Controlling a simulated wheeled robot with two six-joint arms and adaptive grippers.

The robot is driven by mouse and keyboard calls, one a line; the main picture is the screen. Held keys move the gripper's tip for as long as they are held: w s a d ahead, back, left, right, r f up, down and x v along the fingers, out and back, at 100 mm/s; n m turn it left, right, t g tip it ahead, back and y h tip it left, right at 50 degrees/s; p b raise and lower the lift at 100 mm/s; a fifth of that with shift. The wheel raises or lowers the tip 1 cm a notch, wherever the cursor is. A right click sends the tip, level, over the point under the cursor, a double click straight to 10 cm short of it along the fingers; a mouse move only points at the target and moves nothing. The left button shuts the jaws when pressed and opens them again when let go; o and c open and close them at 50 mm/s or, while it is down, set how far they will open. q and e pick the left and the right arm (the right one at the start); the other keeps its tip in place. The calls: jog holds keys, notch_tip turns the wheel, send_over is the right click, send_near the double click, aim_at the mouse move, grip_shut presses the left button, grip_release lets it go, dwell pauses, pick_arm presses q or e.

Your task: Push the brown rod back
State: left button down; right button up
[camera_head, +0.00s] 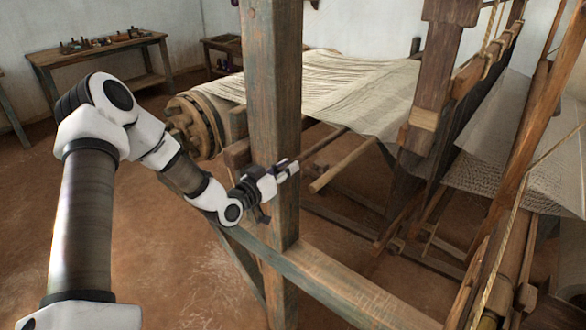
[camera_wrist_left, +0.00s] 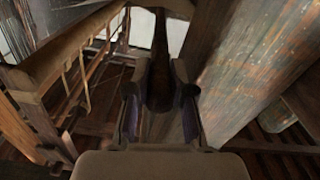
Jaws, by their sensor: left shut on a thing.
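My left gripper (camera_head: 288,168) reaches past the front of the upright loom post and is shut on the end of the brown rod (camera_head: 324,141). The rod runs from the fingertips up and to the right, towards the cloth. In the left wrist view the two fingers of the gripper (camera_wrist_left: 160,90) stand either side of the dark rod (camera_wrist_left: 160,45), which stretches away from between them. The fingers hide part of the rod's near end. My right gripper is in neither view.
The thick upright post (camera_head: 272,85) stands right beside my left forearm, and a lower rail (camera_head: 335,285) runs below it. A paler beam (camera_head: 340,166) lies close to the rod. Stretched cloth (camera_head: 365,90) spans behind. The floor at left is clear.

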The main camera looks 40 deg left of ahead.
pick_arm(q)
jog(key=shift+a+r, duration=0.1)
jog(key=c, duration=1)
grip_release()
jog(key=shift+w+a, duration=0.1)
jog(key=s, duration=0.8)
jog(key=shift+a, duration=0.2)
